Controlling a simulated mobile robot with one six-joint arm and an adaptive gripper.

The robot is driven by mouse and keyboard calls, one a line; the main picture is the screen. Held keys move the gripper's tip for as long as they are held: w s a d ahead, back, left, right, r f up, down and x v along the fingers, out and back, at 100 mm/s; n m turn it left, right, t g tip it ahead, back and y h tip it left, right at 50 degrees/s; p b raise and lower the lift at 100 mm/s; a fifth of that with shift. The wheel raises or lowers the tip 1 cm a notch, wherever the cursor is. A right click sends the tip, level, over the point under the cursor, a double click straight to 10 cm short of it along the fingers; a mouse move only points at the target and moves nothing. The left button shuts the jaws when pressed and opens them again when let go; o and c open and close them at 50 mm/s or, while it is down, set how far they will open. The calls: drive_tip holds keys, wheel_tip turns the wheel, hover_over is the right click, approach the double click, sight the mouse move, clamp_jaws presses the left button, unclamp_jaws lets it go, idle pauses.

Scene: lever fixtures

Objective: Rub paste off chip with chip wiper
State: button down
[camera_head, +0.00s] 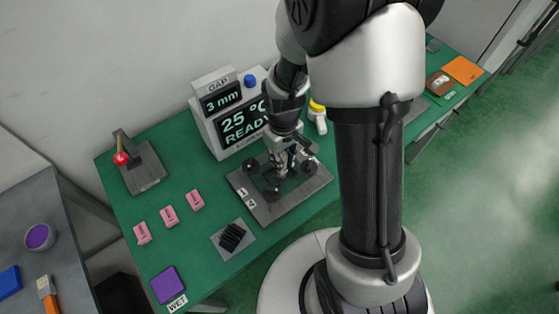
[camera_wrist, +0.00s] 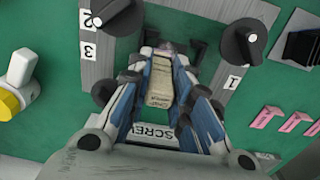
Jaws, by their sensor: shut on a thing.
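My gripper (camera_head: 281,170) points down over the grey fixture plate (camera_head: 277,211) with its black knobs. In the wrist view my gripper (camera_wrist: 163,55) is shut on a small beige block with dark lettering, the chip wiper (camera_wrist: 160,90), which lies between the blue-and-grey fingers. The fixture carries black knobs, one at the top left (camera_wrist: 114,14) and one at the right (camera_wrist: 241,43), beside labels 1, 2 and 3. I cannot make out the chip or any paste; the fingers and wiper cover the middle of the fixture. Whether the wiper touches anything is unclear.
A display box (camera_head: 229,113) reading "3 mm", "25 °C" and "READY" stands behind the fixture. Left are a red-knobbed lever (camera_head: 121,158), pink pieces (camera_head: 168,215), a dark ribbed block (camera_head: 232,237) and a purple pad (camera_head: 167,285) labelled WET. A yellow-and-white item (camera_head: 318,115) stands right.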

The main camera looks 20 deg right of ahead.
drive_tip(key=shift+w+d, duration=0.1)
drive_tip(key=shift+d, duration=0.05)
drive_tip(key=shift+s+a, duration=0.25)
drive_tip(key=shift+a, duration=0.5)
drive_tip(key=shift+s+a, duration=0.25)
drive_tip(key=shift+a, duration=0.45)
drive_tip(key=shift+d+f, duration=0.15)
drive_tip(key=shift+d, duration=1.45)
drive_tip(key=shift+a, duration=0.1)
drive_tip(key=shift+s, duration=0.1)
drive_tip(key=shift+s+a, duration=0.25)
drive_tip(key=shift+a, duration=0.4)
drive_tip(key=shift+s+a, duration=0.25)
drive_tip(key=shift+a, duration=0.4)
drive_tip(key=shift+w+d+r, duration=0.2)
drive_tip(key=shift+w+d, duration=0.3)
drive_tip(key=shift+w, duration=0.15)
